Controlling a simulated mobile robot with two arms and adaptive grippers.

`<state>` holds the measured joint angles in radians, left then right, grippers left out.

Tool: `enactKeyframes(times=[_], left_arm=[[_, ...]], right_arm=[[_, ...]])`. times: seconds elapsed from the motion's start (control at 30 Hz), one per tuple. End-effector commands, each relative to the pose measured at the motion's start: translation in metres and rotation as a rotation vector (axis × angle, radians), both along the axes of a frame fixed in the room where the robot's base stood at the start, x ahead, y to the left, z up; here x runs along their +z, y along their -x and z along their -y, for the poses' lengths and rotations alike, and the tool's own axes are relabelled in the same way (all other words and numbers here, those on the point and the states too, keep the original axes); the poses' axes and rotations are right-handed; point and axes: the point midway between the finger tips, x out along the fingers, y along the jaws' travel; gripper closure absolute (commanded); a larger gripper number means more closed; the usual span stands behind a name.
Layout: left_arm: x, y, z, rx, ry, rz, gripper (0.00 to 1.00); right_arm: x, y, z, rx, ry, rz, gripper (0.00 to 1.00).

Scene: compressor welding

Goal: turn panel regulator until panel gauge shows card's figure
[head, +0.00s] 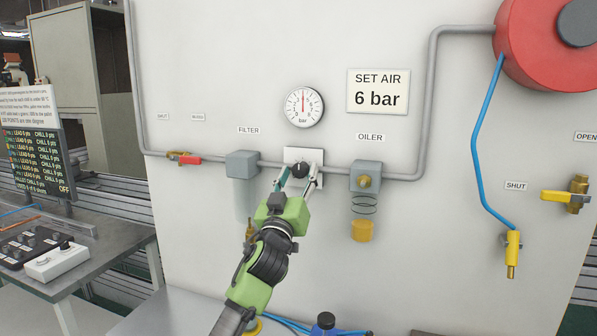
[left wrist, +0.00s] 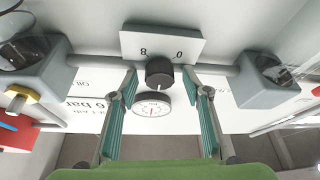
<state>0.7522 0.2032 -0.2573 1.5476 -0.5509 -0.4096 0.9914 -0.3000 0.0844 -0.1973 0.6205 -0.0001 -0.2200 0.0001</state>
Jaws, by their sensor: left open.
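The panel regulator is a black knob (head: 300,170) on a white plate below the gauge. In the left wrist view the knob (left wrist: 159,72) stands in front of its plate (left wrist: 162,44), marked 8 and 0. The round panel gauge (head: 304,107) has a red needle pointing about straight up, near mid-scale; its exact figure is too small to read. The card (head: 378,92) reads "SET AIR 6 bar". My left gripper (head: 296,181) is open at the knob, with one finger on either side and gaps showing in the wrist view (left wrist: 161,80). My right gripper is out of view.
The filter (head: 242,164) stands left of the knob and the oiler (head: 365,178) right of it, on the grey pipe. A red-handled valve (head: 186,159) is further left. A blue hose (head: 476,150) hangs at right by a yellow-handled valve (head: 562,197).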

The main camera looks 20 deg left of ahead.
Motion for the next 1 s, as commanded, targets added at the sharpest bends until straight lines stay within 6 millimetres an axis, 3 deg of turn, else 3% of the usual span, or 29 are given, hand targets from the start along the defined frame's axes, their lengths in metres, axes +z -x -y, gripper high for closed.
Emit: enactKeyframes(times=[0.33,0.37,0.5,1.0], left_arm=[[0.0018,-0.0039,0.0002,0.0,-0.001,0.001,0.56],[0.0018,-0.0039,0.0002,0.0,-0.001,0.001,0.59],[0.0017,-0.0038,0.0001,-0.001,0.0,0.001,0.94],[0.0025,-0.0039,-0.0012,0.0,-0.092,0.002,0.94]], right_arm=[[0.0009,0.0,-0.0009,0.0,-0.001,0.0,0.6],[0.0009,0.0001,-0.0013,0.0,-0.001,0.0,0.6],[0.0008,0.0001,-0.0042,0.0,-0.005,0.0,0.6],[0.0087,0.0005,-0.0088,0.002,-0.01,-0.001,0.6]])
